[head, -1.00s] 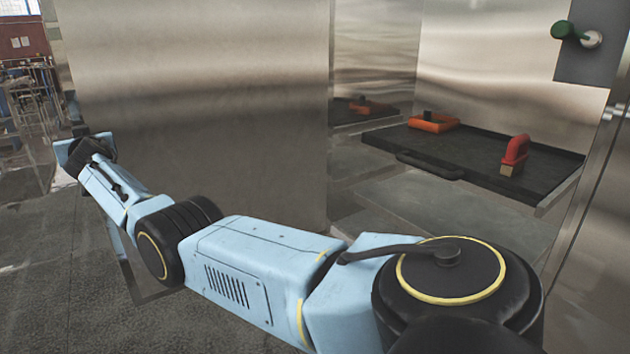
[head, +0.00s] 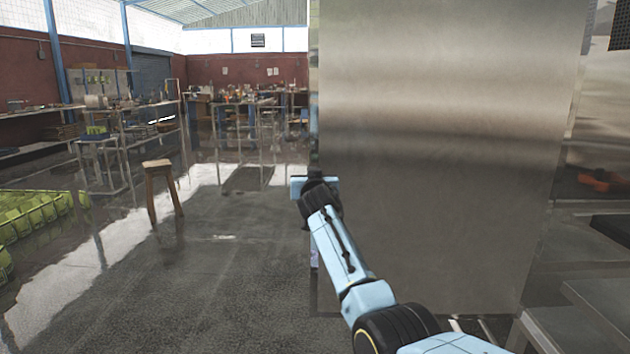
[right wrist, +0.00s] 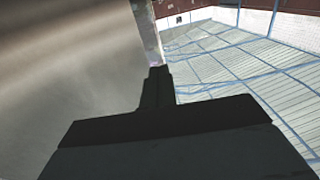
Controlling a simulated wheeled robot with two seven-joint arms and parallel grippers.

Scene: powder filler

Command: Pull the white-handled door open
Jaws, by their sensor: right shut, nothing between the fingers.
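The door (head: 440,150) is a tall brushed steel panel that stands open, with the cabinet's inside showing to its right. Its white handle does not show in either view. My right arm reaches up from the bottom right across the door's lower left part. My right gripper (head: 313,170) is at the door's left edge, and its tips are hard to make out there. In the right wrist view the dark fingers (right wrist: 157,88) are together and empty, beside the edge of the steel panel (right wrist: 70,75). I cannot tell whether they touch it. My left gripper is out of view.
An orange item (head: 602,180) lies inside the cabinet at the right. A wooden stool (head: 160,180) stands on the floor to the left. Green crates (head: 40,210) are at the far left. Workbenches line the back.

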